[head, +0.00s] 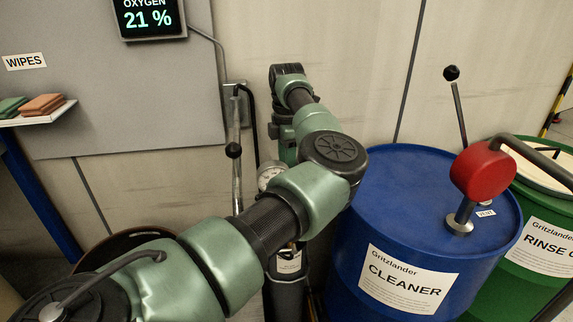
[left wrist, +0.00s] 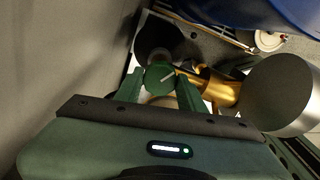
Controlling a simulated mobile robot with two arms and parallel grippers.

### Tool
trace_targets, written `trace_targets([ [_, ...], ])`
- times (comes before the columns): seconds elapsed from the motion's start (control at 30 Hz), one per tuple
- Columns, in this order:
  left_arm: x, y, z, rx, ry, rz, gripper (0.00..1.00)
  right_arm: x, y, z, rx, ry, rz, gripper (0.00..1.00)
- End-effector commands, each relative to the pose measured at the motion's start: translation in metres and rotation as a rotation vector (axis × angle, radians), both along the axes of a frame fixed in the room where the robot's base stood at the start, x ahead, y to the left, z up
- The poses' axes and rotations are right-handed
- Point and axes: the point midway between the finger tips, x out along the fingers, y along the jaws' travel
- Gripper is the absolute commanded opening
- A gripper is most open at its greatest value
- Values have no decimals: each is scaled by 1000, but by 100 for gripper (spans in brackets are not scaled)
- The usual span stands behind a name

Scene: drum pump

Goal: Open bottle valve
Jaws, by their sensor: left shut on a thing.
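In the left wrist view, my left gripper (left wrist: 160,88) is shut on a round green valve knob (left wrist: 158,75) with a pale line across its top. The two green fingers press on it from either side. A brass fitting (left wrist: 222,90) sits to the right of the knob. In the head view, my left arm reaches to the back wall, and its hand points down above the bottle. The dark bottle (head: 286,299) and a round gauge (head: 268,176) show partly behind the arm. The arm hides the knob and fingertips there. My right gripper is not in view.
A blue CLEANER drum (head: 345,235) with a red pump head (head: 480,171) stands right of the arm. A green RINSE drum (head: 540,225) is beyond it. A wipes shelf (head: 45,116) is at left.

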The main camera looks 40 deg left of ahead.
Motion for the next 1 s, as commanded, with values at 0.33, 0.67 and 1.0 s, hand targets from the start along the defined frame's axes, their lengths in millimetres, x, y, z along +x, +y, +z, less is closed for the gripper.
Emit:
trace_targets([
  [0.33,1,0,1,0,-2,-32,0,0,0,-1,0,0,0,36],
  [0.67,1,0,1,0,-2,-31,61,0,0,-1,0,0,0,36],
  [1.0,1,0,3,0,-2,-30,61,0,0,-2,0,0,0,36],
])
